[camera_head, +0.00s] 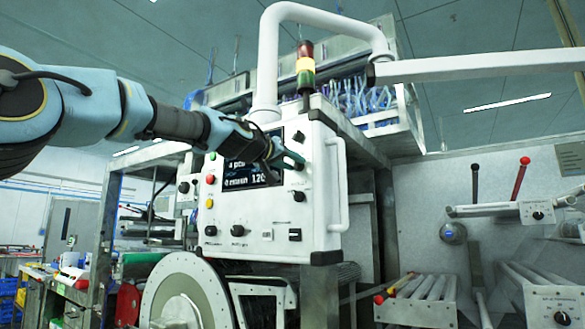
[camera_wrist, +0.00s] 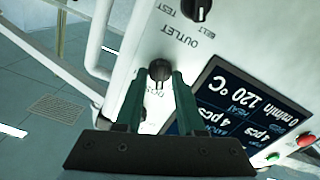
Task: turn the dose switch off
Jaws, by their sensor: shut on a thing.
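The dose switch is a small black rotary knob (camera_wrist: 159,70) on the white control panel (camera_wrist: 225,30). The letters beside it read "DOS", with the rest hidden by a finger. My gripper (camera_wrist: 163,78) has its two dark green fingers on either side of this knob and is shut on it. In the head view my gripper (camera_head: 297,161) reaches the right part of the panel front, beside the screen, and covers most of the knob. The knob's exact pointer setting is hard to read.
Another black knob (camera_wrist: 197,8) lies nearby, with the words OUTLET, TEST and BELT around it. The lit screen (camera_head: 245,176) is left of my gripper. More knobs (camera_head: 299,196) sit below, and coloured buttons (camera_head: 210,179) line the left. A white handle (camera_head: 337,185) runs down the right side.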

